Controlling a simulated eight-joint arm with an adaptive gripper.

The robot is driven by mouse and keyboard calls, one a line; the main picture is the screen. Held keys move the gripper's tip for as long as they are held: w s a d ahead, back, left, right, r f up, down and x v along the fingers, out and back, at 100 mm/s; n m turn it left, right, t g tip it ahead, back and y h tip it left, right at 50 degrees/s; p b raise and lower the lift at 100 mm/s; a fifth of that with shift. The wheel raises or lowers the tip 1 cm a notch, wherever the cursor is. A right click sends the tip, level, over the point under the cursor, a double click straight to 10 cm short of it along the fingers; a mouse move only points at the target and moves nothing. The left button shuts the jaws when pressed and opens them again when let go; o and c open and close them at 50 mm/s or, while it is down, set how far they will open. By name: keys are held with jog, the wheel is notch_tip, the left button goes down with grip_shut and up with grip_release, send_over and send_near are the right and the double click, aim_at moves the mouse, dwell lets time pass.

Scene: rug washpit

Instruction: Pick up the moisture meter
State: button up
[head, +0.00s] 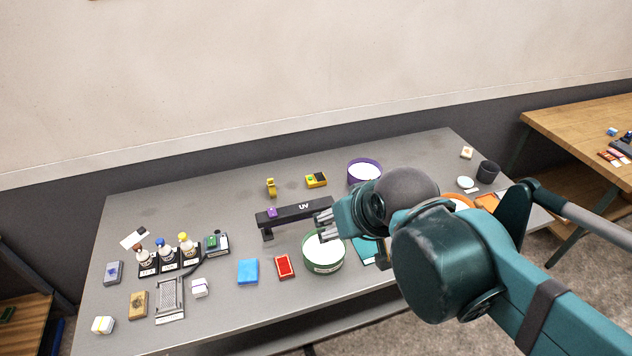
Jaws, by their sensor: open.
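A yellow hand-held device (316,180) with a green patch and dark markings lies near the back middle of the grey table; it looks like the moisture meter, though it is too small to be certain. A small yellow object (271,187) stands to its left. My gripper (326,226) is open, with its fingers pointing left. In the picture it is below the yellow device and apart from it, by the right end of the black UV bar and above the green-sided tub. Nothing shows between its fingers. My arm hides part of the table's right side.
The black UV bar (290,215) stands between the gripper and the small yellow object. A purple tub (364,172) stands right of the yellow device; a green tub (323,254) is below the gripper. Bottles (164,252) stand left. The back left table is clear.

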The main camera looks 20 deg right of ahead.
jog(key=w, duration=0.1)
jog(key=m+g+h+b, duration=0.4)
jog(key=m+g, duration=0.3)
jog(key=m, duration=1.1)
send_over(310, 178)
jog(key=f, duration=1.7)
jog(key=a+f, duration=0.1)
jog(key=f, duration=0.8)
jog(key=shift+f, duration=0.3)
jog(key=shift+w+d+f, duration=0.1)
jog(key=shift+f, duration=0.3)
jog(key=shift+f, duration=0.1)
jog(key=shift+x, duration=1.2)
